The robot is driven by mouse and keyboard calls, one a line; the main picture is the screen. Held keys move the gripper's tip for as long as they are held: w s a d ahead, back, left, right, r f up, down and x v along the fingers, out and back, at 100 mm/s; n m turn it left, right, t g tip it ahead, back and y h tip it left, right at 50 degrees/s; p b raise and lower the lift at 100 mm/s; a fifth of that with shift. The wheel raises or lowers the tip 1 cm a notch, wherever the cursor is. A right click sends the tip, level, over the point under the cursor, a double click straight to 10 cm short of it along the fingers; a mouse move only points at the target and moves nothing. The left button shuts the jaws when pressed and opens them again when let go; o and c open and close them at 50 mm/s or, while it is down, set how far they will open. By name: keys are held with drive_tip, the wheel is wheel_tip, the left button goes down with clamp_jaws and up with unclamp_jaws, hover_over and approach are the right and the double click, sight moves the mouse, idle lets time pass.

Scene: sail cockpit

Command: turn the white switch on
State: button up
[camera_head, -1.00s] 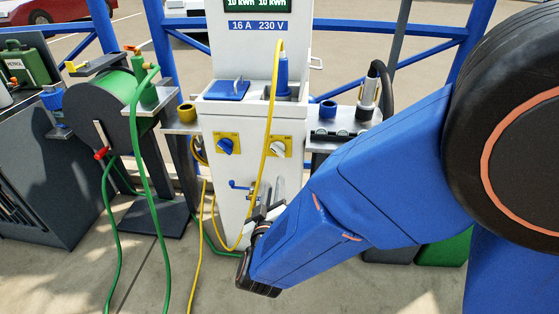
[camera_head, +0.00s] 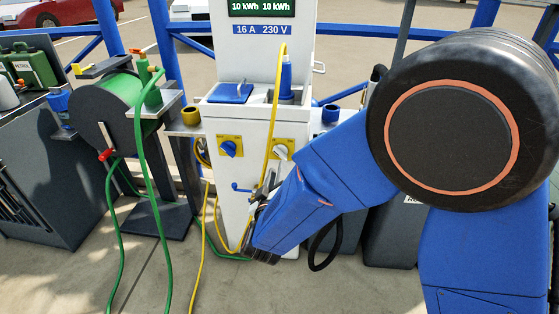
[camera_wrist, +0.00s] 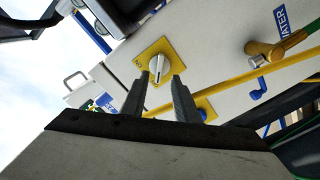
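The white switch (camera_head: 281,152) is a rotary knob on a yellow plate, on the right of the white pedestal's front. Its right part is close to my arm in the head view. In the wrist view, the white switch (camera_wrist: 157,65) shows whole on its yellow plate. My gripper (camera_wrist: 160,76) is open, with its two dark fingers apart and the knob seen between and just beyond the tips. Contact cannot be told. In the head view, my gripper (camera_head: 267,189) is low in front of the pedestal, below the knob, and partly hidden by my arm.
A blue switch (camera_head: 229,148) on a like plate is left of the white one. A yellow cable (camera_head: 272,120) hangs down between them, close to my gripper. A blue-handled tap (camera_head: 240,187) sits below. A green hose reel (camera_head: 108,110) stands left.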

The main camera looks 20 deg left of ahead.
sight(280, 157)
drive_tip(key=x, duration=0.6)
drive_tip(key=shift+w, duration=0.3)
drive_tip(key=shift+c, duration=0.4)
clamp_jaws()
